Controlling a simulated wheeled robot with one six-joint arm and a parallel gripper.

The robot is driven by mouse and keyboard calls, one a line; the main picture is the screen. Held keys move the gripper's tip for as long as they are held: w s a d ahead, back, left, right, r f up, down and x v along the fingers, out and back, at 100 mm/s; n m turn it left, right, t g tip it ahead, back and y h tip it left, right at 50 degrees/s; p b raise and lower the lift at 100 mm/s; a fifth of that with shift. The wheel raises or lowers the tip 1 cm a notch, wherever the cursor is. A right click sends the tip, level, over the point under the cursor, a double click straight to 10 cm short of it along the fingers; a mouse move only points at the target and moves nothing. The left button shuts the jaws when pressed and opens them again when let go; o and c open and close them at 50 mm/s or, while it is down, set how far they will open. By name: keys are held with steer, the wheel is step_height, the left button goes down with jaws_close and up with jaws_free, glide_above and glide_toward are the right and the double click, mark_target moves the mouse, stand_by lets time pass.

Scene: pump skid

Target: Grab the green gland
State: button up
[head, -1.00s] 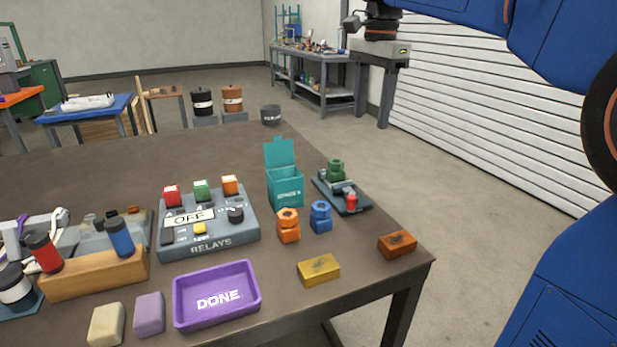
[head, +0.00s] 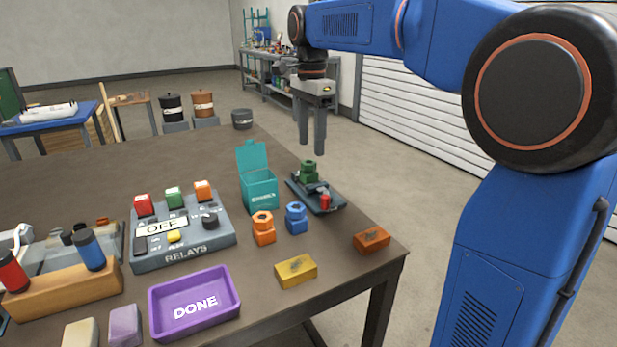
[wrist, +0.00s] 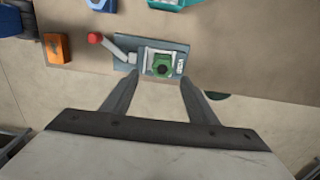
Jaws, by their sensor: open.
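The green gland (head: 309,171) stands upright on a small dark pump base (head: 330,202) near the table's right edge. A red-tipped lever (head: 325,202) is beside it on the same base. In the wrist view the green gland (wrist: 162,65) shows from above, just beyond and between the fingertips. My gripper (head: 311,150) is open and empty, pointing down, with its fingers above the green gland in the head view. In the wrist view my gripper (wrist: 160,82) has both fingers spread apart. I cannot tell the exact height gap.
A teal open-lidded box (head: 259,190) stands left of the base. Orange (head: 263,228) and blue (head: 296,218) glands stand in front. An orange block (head: 371,240) and yellow block (head: 296,271) lie nearer. The relay box (head: 183,232) and purple tray (head: 195,304) are further left.

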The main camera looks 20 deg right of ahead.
mark_target(310, 161)
steer(key=shift+w+f, duration=0.2)
steer(key=shift+f, duration=3.45)
steer(key=shift+c, duration=0.3)
steer(key=c, duration=1.1)
steer(key=shift+c, duration=0.2)
steer(key=shift+r, duration=0.15)
